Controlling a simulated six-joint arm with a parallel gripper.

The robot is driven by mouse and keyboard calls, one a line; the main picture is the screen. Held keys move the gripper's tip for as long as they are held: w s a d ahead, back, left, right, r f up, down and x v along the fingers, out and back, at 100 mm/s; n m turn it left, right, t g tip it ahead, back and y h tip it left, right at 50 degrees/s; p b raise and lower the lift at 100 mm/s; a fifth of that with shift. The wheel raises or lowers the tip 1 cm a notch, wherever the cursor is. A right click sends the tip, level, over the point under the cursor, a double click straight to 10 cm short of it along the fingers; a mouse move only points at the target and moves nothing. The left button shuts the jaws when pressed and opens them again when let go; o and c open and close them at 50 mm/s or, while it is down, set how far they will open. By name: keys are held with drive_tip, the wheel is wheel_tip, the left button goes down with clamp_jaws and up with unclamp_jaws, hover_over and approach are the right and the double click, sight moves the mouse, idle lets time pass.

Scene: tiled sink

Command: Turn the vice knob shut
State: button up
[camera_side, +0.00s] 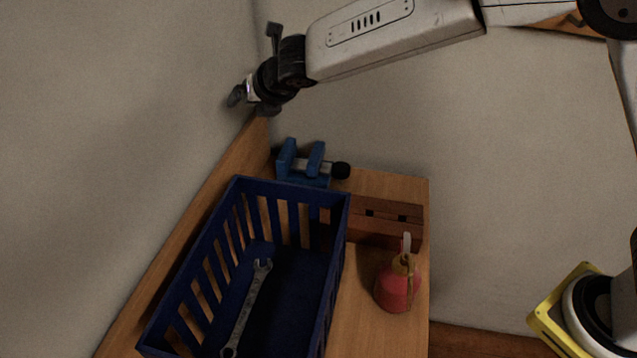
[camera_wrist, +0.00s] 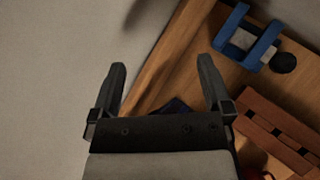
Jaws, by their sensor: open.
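The blue vice (camera_side: 302,165) stands at the back of the wooden bench, with a gap between its jaws. Its black knob (camera_side: 341,170) is on the right end of the vice's screw. In the wrist view the vice (camera_wrist: 239,37) is at the upper right, with its knob (camera_wrist: 284,62) to the right. My gripper (camera_side: 252,104) is up in the air, above and to the left of the vice, apart from it. In the wrist view my gripper (camera_wrist: 160,80) shows two spread fingers with nothing between them.
A blue slatted crate (camera_side: 237,183) with a wrench (camera_side: 246,305) inside stands in front of the vice. A brown wooden block (camera_side: 385,219) and a red oil can (camera_side: 398,288) are to its right. A wall (camera_side: 150,120) runs close along the bench's left edge.

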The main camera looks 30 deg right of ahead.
drive_tip(key=w+d+n+t+y, duration=0.15)
drive_tip(key=d+n+y, duration=0.35)
drive_tip(key=d, duration=1)
drive_tip(key=s+d+n+g+y, duration=0.2)
drive_tip(key=s+d+n+y, duration=0.1)
drive_tip(key=s+d+n, duration=0.6)
drive_tip(key=m, duration=0.2)
approach(344, 167)
drive_tip(key=shift+w+a, duration=0.5)
drive_tip(key=shift+a, duration=0.15)
drive_tip(key=shift+f, duration=0.5)
drive_tip(key=shift+w+a, duration=0.1)
drive_tip(key=shift+x, duration=3.85)
drive_tip(key=shift+r, duration=0.1)
drive_tip(key=c, duration=1.2)
